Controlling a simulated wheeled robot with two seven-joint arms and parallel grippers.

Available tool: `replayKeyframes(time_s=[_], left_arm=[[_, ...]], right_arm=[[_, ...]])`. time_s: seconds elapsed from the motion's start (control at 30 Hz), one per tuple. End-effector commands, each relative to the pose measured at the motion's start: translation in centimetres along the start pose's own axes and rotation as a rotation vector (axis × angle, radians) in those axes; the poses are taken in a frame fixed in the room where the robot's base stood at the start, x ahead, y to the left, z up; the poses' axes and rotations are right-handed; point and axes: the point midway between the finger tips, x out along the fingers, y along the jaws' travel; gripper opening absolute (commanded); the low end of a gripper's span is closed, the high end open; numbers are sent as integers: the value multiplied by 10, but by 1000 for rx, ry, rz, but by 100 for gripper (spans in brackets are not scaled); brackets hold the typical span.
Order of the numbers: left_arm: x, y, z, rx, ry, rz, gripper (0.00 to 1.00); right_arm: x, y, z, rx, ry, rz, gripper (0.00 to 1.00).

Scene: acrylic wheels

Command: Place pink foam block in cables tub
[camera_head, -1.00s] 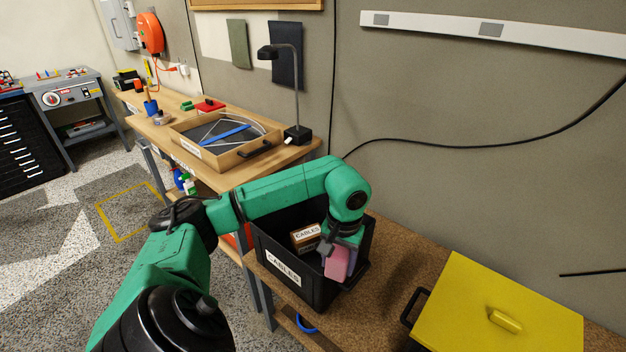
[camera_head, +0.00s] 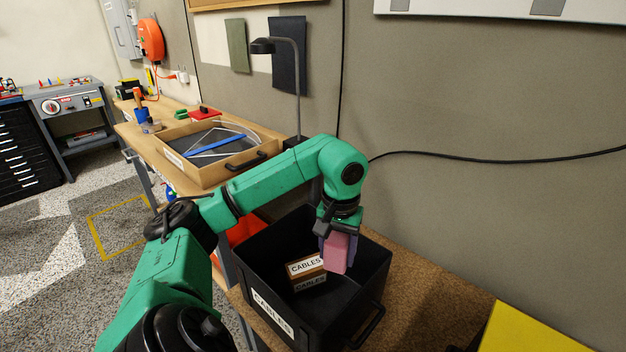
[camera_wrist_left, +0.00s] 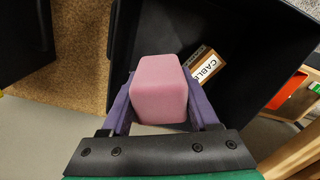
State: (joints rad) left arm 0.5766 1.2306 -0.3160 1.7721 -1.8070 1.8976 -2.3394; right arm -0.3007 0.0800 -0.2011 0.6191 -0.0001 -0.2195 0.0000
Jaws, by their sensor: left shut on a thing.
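The pink foam block (camera_head: 337,253) is held between the fingers of my left gripper (camera_head: 339,244), which points down over the black cables tub (camera_head: 272,311). In the left wrist view the block (camera_wrist_left: 160,88) sits between the two purple fingers of the gripper (camera_wrist_left: 162,108), with the dark inside of the tub (camera_wrist_left: 240,35) beyond. A brown box with a CABLES label (camera_head: 306,268) lies in the tub, and it also shows in the left wrist view (camera_wrist_left: 203,66). How far the block is above the tub's floor is hard to tell. My right gripper is not in view.
The tub stands on a cork-topped bench (camera_head: 430,290) against the wall. A yellow lid (camera_head: 545,330) lies at the lower right. A wooden tray (camera_head: 205,175) and a lamp (camera_head: 297,90) stand on the wooden bench to the left.

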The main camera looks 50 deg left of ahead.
Motion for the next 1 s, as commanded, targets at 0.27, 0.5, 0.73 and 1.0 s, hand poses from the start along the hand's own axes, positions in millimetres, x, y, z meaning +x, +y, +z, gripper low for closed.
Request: replayKeyframes(time_s=[0.27,0.5,0.73,1.0], left_arm=[[63,0,2,0,-9,-3,2],[139,0,2,-1,-7,1,2],[180,0,2,-1,-5,0,2],[205,0,1,1,1,-1,2]], right_arm=[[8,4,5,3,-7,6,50],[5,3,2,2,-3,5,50],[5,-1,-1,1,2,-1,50],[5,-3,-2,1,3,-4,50]])
